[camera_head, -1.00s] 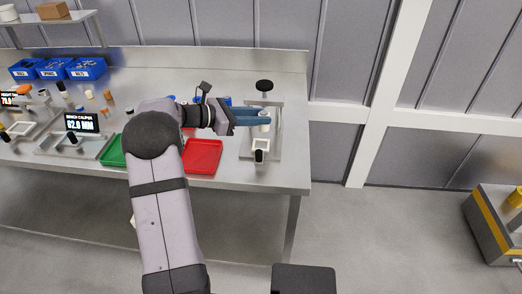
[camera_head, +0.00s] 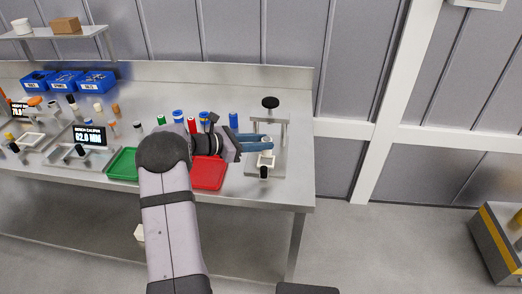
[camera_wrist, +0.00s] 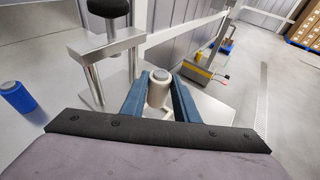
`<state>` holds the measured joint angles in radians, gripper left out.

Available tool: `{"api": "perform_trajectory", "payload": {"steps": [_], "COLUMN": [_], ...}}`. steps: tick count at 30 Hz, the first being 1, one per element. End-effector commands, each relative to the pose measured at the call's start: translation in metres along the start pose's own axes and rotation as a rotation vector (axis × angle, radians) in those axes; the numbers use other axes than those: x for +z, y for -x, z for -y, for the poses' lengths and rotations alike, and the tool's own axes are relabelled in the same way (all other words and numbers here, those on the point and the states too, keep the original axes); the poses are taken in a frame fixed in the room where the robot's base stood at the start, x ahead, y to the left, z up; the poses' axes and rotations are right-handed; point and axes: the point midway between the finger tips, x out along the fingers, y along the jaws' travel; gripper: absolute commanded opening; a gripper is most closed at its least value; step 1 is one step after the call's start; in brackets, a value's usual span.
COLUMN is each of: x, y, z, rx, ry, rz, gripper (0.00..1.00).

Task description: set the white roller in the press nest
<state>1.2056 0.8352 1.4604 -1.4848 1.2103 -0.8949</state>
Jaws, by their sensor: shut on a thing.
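My gripper (camera_head: 262,142) reaches into the press (camera_head: 283,131) on the right end of the bench, its blue fingers pointing right. In the wrist view the fingers (camera_wrist: 159,92) are shut on the pale white roller (camera_wrist: 159,91), one on each side, and the roller stands upright. The light, square press nest (camera_head: 265,161) is just below the fingers, partly hidden by them. Whether the roller's lower end touches the nest cannot be told. The press has a black round knob (camera_head: 270,102) on top, also seen in the wrist view (camera_wrist: 108,8).
A red tray (camera_head: 208,175) and a green tray (camera_head: 122,166) lie left of the press. Several coloured rollers stand behind my arm; a blue one (camera_wrist: 17,96) is near the press. The press's posts and crossbar (camera_wrist: 115,47) rise close to the fingers.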

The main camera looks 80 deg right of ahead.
Motion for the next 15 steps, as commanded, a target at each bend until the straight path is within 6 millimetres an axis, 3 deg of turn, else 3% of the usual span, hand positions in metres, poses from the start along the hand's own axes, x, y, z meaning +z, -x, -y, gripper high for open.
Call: {"api": "perform_trajectory", "payload": {"steps": [9, 15], "x": [-0.028, -0.035], "y": [-0.009, -0.011], "z": [0.0, 0.0], "rx": [0.0, 0.0], "ry": [0.003, -0.001], "rz": [0.001, 0.001], "gripper": [0.02, 0.02]}}
